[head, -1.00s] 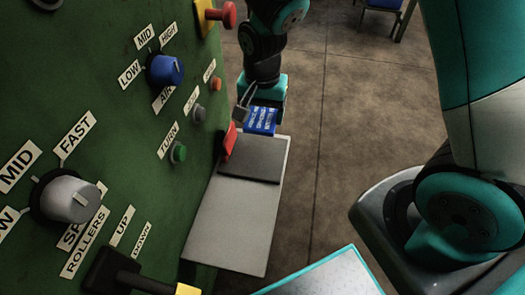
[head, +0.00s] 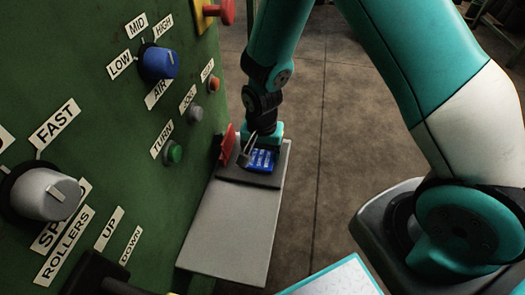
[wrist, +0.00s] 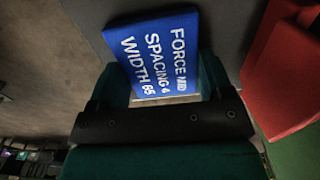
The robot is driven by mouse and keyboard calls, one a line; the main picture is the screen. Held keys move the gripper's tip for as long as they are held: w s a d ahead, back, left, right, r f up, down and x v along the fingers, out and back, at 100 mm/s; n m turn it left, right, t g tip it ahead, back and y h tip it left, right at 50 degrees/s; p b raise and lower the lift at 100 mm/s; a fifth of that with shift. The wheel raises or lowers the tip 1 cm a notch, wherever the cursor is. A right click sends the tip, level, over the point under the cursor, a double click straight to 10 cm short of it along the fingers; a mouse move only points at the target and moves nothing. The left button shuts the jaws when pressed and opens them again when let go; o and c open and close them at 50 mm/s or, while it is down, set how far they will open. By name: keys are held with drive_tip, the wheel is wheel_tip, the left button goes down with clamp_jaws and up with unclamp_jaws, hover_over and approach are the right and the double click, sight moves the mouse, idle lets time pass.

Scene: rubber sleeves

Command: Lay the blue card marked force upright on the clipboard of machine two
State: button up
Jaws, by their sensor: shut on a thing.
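The blue card (head: 262,159) has white lettering; in the wrist view the card (wrist: 155,55) reads FORCE MID, SPACING 4, WIDTH 65, with the lines running steeply. My gripper (head: 263,143) is shut on the card, with a teal finger on either side of it in the wrist view (wrist: 160,85). The card is over the dark grey panel (head: 235,174) at the far end of a light grey plate (head: 225,235), which looks like the clipboard. I cannot tell whether card and panel touch. A red piece (head: 227,146) stands at the panel's left edge.
The green machine front (head: 100,110) rises along the left, with a blue knob (head: 158,62), a grey knob (head: 45,190) and a green button (head: 173,153). No machine number shows. A pale teal-edged board (head: 335,280) is at the bottom. Open floor lies right of the plate.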

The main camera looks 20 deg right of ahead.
sight(262, 155)
drive_tip(key=o, duration=0.5)
drive_tip(key=shift+f, duration=0.15)
drive_tip(key=o, duration=0.4)
wheel_tip(262, 155, up, 12)
drive_tip(key=p, duration=0.3)
drive_tip(key=s+a+r+n+y, duration=0.1)
drive_tip(key=s+r+n, duration=0.3)
drive_tip(key=s+r, duration=0.2)
drive_tip(key=s+a+r+n+y, duration=0.1)
drive_tip(key=s+a+r+n, duration=0.1)
drive_tip(key=s+r+n, duration=0.3)
drive_tip(key=s+a+r+n+y, duration=0.1)
drive_tip(key=s+r+n+y, duration=0.1)
drive_tip(key=s+r+n, duration=0.3)
drive_tip(key=shift+s+a+r, duration=0.15)
drive_tip(key=shift+s+r, duration=1.2)
drive_tip(key=shift+r, duration=0.25)
